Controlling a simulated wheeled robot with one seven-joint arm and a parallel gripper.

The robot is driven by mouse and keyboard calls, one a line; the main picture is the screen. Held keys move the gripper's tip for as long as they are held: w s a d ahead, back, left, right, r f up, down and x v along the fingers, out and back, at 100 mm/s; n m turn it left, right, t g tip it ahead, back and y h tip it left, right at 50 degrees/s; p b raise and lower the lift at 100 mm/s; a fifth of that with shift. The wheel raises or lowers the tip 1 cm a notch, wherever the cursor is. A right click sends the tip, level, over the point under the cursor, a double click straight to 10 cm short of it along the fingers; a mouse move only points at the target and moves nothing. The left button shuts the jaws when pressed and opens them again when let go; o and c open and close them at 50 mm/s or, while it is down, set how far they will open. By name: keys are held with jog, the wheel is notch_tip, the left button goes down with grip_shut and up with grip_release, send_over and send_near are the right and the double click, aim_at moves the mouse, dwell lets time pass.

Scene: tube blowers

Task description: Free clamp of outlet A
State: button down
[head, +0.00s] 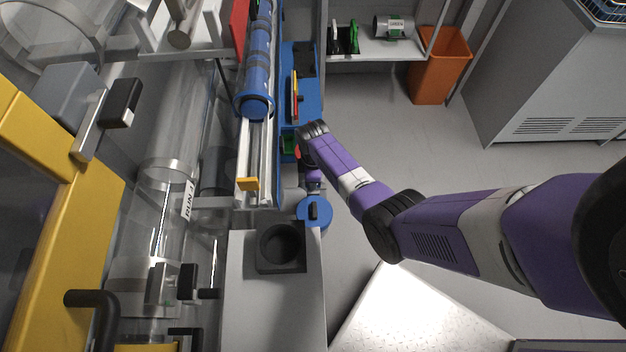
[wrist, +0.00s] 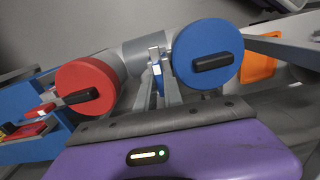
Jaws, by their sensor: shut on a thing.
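In the wrist view a grey pipe (wrist: 128,62) joins a red round cap (wrist: 87,87) with a black handle on the left and a blue round cap (wrist: 212,53) with a black handle on the right. Between them a small blue and white clamp lever (wrist: 156,64) stands at the fingers of my gripper (wrist: 163,80). The gripper is shut on this lever; its contact is partly hidden. In the head view the blue cap (head: 314,216) shows beside the machine, and my wrist hides most of the pipe and the lever. I cannot read an outlet letter.
A clear tube bench with a blue tube (head: 256,75) lies left. An orange bin (head: 438,66) and a shelf stand at the back. Open floor lies right of the outlet, under my arm.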

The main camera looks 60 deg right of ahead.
jog(key=shift+n, duration=0.4)
jog(key=c, duration=1.5)
grip_release()
jog(key=shift+o, duration=0.2)
jog(key=shift+r+p, duration=0.8)
jog(key=shift+r, duration=3.1)
